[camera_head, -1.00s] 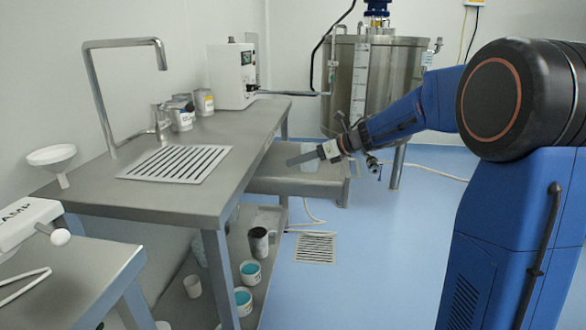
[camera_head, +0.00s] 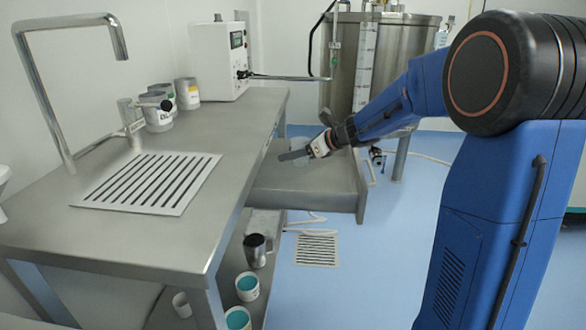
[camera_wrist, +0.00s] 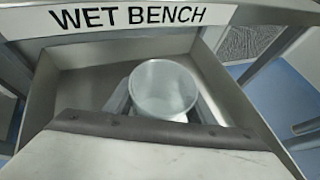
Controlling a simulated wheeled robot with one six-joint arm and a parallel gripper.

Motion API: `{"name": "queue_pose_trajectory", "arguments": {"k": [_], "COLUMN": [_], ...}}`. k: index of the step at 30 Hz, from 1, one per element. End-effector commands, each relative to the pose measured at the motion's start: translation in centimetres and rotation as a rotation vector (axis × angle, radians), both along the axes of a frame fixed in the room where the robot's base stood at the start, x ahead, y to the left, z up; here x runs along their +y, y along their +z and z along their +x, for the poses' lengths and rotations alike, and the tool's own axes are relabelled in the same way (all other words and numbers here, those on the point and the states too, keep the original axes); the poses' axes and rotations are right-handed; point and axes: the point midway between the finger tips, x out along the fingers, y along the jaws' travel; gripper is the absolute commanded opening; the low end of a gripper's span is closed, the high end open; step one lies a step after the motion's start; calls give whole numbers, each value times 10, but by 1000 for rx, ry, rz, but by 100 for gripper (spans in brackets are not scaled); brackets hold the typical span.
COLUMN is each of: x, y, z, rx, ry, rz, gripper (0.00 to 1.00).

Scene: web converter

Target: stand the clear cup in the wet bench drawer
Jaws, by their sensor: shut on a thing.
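My gripper (camera_head: 295,154) is shut on the clear cup (camera_wrist: 163,88). In the wrist view the cup is upright, its open round mouth facing the camera, with a finger on either side of it. In the head view the cup is a faint pale shape (camera_head: 300,143) at my gripper. The wet bench drawer (camera_head: 315,200) is pulled out from under the bench. In the wrist view its grey walls (camera_wrist: 245,110) surround the cup, below the WET BENCH label (camera_wrist: 130,18). I cannot tell whether the cup's base touches the drawer floor.
The steel bench (camera_head: 215,170) with a tap (camera_head: 70,85) and slotted drain plate (camera_head: 150,182) stands left of the drawer. A steel tank (camera_head: 385,60) stands behind it. A metal mug (camera_head: 257,250) and tubs sit on the lower shelf. Blue floor is open in front.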

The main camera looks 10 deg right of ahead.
Motion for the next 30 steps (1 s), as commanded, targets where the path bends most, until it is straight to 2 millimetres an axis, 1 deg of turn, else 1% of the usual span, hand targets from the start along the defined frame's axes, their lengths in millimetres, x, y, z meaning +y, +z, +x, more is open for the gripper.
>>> {"name": "queue_pose_trajectory", "arguments": {"k": [1,7,12,15,27,28,29,30], "x": [0,0,0,0,0,0,0,0], "y": [-8,-23,-45,-53,-57,-57,-57,-57], "z": [0,0,0,0,0,0,0,0], "rx": [2,2,3,1,0,0,0,-1], "ry": [0,0,1,0,1,1,1,0], "rz": [-1,0,1,1,0,0,0,-1], "gripper": [20,20,20,20,20,52,59,68]}}
